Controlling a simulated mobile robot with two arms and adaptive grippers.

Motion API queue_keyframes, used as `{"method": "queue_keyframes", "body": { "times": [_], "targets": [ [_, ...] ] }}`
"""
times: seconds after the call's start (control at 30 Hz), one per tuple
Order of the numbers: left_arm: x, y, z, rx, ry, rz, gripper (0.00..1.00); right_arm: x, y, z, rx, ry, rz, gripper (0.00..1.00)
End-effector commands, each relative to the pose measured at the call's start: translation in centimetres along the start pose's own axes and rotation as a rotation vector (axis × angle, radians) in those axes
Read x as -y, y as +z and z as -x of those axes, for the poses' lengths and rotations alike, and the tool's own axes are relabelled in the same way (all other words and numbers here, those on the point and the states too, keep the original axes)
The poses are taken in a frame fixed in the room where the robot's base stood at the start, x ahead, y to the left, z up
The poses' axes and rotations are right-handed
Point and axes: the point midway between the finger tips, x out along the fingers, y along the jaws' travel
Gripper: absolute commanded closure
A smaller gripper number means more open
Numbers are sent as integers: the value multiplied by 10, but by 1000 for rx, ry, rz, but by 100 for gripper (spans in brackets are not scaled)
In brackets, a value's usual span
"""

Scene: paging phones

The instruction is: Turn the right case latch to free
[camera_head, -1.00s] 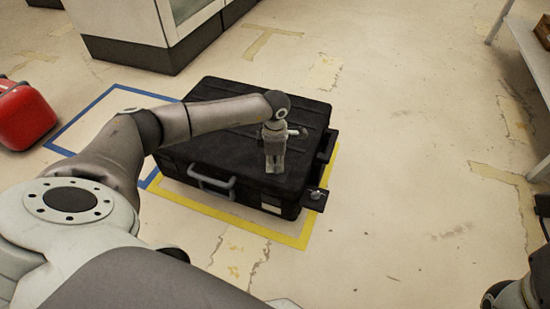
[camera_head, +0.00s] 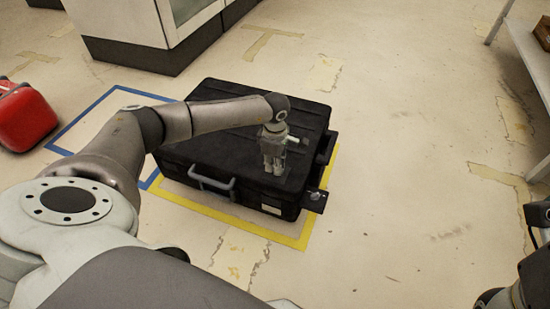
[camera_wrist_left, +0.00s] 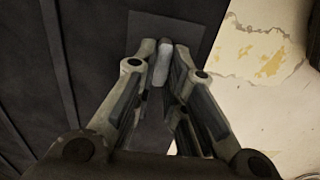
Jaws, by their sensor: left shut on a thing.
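The black case (camera_head: 225,115) lies flat on the floor with its grey handle (camera_head: 212,185) toward me. My left gripper (camera_head: 273,168) points down onto the near right part of its lid. In the left wrist view, the fingers (camera_wrist_left: 163,75) are shut on a small pale grey latch grip (camera_wrist_left: 162,62). A dark square plate (camera_wrist_left: 190,30) lies under it, against the black lid. The fingers hide most of the latch, so its exact angle is hard to tell. A silver knob (camera_head: 315,195) sits on a bracket at the case's near right corner.
Yellow tape (camera_head: 230,217) borders the case and blue tape (camera_head: 85,108) marks the floor at left. A red case (camera_head: 25,115) stands far left. A white cabinet (camera_head: 125,25) stands behind, a shelf (camera_head: 530,40) at upper right. The floor right of the case is clear.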

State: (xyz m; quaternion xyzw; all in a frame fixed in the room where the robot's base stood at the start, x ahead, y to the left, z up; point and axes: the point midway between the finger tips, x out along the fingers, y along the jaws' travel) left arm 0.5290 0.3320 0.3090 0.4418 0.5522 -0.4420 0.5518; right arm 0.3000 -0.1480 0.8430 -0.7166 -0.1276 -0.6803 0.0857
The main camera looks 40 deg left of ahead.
Motion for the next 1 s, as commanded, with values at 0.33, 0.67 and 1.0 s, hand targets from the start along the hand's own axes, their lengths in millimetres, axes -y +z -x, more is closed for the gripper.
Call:
{"method": "queue_keyframes", "body": {
  "times": [0.33,0.67,1.0],
  "targets": [
    [-1,1,1,2,2,-2,71,0,-1,0,0,0,0,41],
    [0,0,1,0,1,-1,66,0,-1,0,2,-2,1,41],
    [-1,0,48,1,5,0,66,0,-1,0,1,-1,1,41]
  ]
}}
